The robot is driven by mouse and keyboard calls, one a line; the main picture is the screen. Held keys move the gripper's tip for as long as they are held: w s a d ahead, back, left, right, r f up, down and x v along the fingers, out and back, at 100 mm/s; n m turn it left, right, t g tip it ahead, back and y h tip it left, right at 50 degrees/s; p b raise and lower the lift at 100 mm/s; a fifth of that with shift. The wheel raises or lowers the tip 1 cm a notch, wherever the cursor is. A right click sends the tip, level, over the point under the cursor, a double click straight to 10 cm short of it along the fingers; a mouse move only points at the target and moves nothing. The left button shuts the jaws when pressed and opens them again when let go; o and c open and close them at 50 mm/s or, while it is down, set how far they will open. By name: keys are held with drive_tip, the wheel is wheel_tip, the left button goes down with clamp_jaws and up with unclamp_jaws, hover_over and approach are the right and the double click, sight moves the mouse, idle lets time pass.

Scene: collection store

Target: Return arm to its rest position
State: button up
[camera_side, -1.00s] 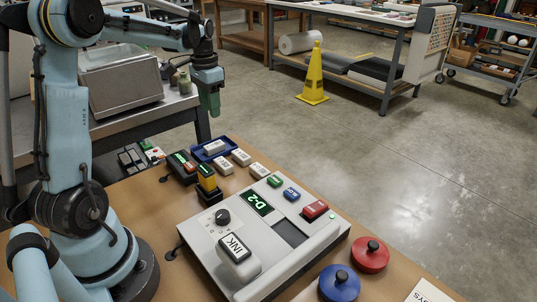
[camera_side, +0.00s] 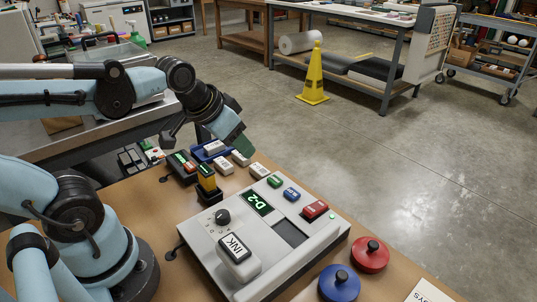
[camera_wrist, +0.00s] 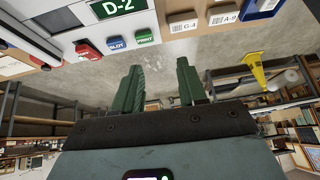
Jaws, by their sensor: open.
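My gripper (camera_side: 241,144) has green fingers and hangs at the end of my arm, tilted down and to the right, near the back edge of the brown table (camera_side: 150,204). In the side view it overlaps the white blocks; I cannot tell its exact height above them. In the wrist view the gripper (camera_wrist: 160,84) is open, with nothing between its two green fingers and grey floor behind them.
A grey console (camera_side: 205,238) with a "D-2" display fills the table's middle. White labelled blocks (camera_side: 260,171), a blue tray (camera_side: 197,153) and a yellow-and-black stamp (camera_side: 207,183) stand behind. Red (camera_side: 370,258) and blue (camera_side: 339,284) knobbed discs sit front right. A yellow cone (camera_side: 314,80) stands on the floor.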

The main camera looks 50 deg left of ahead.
drive_tip(key=shift+s+d+f+t, duration=0.25)
drive_tip(key=shift+s+d, duration=0.1)
drive_tip(key=shift+d, duration=0.15)
drive_tip(key=shift+s+d+f+t, duration=0.15)
drive_tip(key=shift+s+d+f, duration=0.15)
drive_tip(key=shift+d, duration=0.15)
idle(0.7)
